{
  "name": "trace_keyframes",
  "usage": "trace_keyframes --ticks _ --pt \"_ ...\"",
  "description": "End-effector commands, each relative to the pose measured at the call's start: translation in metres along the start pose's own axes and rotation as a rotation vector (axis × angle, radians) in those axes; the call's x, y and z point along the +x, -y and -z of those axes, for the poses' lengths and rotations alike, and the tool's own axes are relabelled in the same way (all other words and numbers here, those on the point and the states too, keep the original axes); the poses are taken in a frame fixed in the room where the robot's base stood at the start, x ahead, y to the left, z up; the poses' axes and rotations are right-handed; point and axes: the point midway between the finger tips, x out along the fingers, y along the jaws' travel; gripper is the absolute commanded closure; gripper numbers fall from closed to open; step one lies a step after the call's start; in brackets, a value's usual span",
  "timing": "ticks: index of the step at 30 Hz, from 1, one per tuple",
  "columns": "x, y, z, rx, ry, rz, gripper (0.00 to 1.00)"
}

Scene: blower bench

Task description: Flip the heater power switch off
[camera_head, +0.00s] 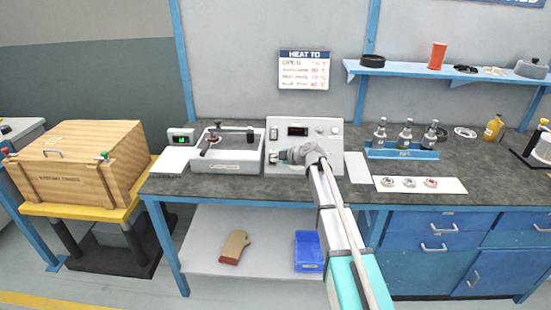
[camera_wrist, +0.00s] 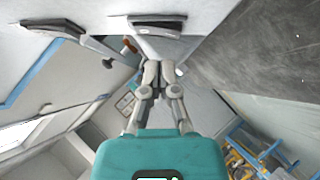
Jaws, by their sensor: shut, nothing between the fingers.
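The heater control box (camera_head: 330,149) is white and stands upright on the bench, with a dark display showing red digits (camera_head: 297,131) and knobs at its upper right. A small grey switch-like part (camera_head: 274,134) shows at the upper left of its front. My gripper (camera_head: 278,157) is shut and empty, in front of the lower left of the panel. It hides part of that area, and I cannot tell whether it touches the panel. In the wrist view my gripper (camera_wrist: 158,68) shows with its fingers together. The setting of the power switch is too small to tell.
A white tray unit (camera_head: 228,166) stands just left of the control box, beside a small meter with a green display (camera_head: 181,137). A blue rack with bottles (camera_head: 402,152) and a white mat (camera_head: 448,185) are to the right.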

Motion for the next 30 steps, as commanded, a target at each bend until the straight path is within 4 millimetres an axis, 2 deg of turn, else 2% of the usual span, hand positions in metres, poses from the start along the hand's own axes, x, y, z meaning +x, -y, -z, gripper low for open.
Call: trace_keyframes --ticks 6,21,30 --pt "-0.019 -0.009 0.015 0.001 0.001 0.0 1.0" --pt "-0.092 -0.018 0.012 0.001 0.002 -0.001 1.0" --pt "-0.11 -0.019 0.011 0.001 0.001 -0.001 1.0"
